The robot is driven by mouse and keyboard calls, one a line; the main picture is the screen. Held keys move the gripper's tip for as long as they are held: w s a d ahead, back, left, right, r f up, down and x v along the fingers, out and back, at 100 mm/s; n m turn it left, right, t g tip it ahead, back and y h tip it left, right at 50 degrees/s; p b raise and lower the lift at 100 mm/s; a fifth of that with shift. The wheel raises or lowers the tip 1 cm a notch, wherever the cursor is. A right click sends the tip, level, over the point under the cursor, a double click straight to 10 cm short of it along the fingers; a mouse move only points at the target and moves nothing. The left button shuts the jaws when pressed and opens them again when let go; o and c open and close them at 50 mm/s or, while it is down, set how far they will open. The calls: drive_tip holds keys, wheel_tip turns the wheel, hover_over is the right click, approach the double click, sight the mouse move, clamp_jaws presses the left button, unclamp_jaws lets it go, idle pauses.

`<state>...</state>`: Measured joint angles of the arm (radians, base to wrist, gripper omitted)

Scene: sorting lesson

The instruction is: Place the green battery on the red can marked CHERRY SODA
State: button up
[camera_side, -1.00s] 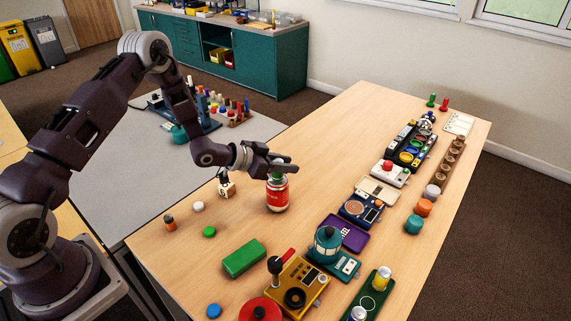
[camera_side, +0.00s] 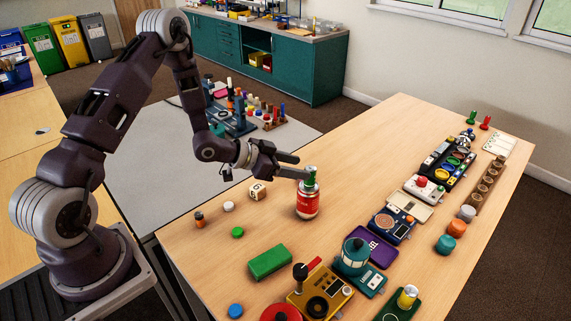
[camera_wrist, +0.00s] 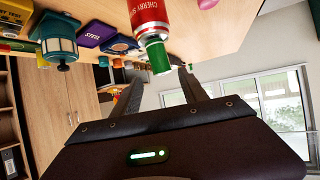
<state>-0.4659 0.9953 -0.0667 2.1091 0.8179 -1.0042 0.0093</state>
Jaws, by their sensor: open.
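The red can marked CHERRY SODA (camera_side: 307,204) stands upright on the wooden table. The green battery (camera_side: 310,182) stands upright on the can's top. In the wrist view, the can (camera_wrist: 148,14) appears upside down, with the battery (camera_wrist: 159,58) on its pale rim. My gripper (camera_side: 302,166) is open beside the battery, to its left in the side view. In the wrist view, my two fingers (camera_wrist: 160,74) are spread, and the battery shows just past their tips, apart from both. Nothing is held.
A lettered cube (camera_side: 257,191), a green block (camera_side: 270,262) and small discs lie left of the can. A purple box (camera_side: 372,250), a teal lantern-like object (camera_side: 355,255) and a yellow device (camera_side: 322,302) stand to the right and front. The table's far middle is clear.

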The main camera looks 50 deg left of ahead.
drive_tip(key=s+a+r+n+g+y, duration=0.1)
drive_tip(key=s+r+y, duration=0.3)
drive_tip(key=r, duration=0.5)
drive_tip(key=s+a+r+n+g+y, duration=0.1)
drive_tip(key=s+a+r+g+y, duration=0.15)
drive_tip(key=s+r, duration=0.6)
drive_tip(key=s+d+r, duration=0.2)
drive_tip(key=s+d, duration=0.1)
drive_tip(key=s, duration=0.4)
drive_tip(key=s+d+r+n+g+h, duration=0.1)
drive_tip(key=s+d, duration=0.2)
drive_tip(key=s, duration=0.4)
drive_tip(key=s+d+r+n+g, duration=0.1)
drive_tip(key=s+d+r, duration=0.1)
drive_tip(key=s, duration=0.4)
drive_tip(key=shift+s+d+r+h, duration=0.35)
drive_tip(key=shift+s+d, duration=0.05)
drive_tip(key=shift+d, duration=0.3)
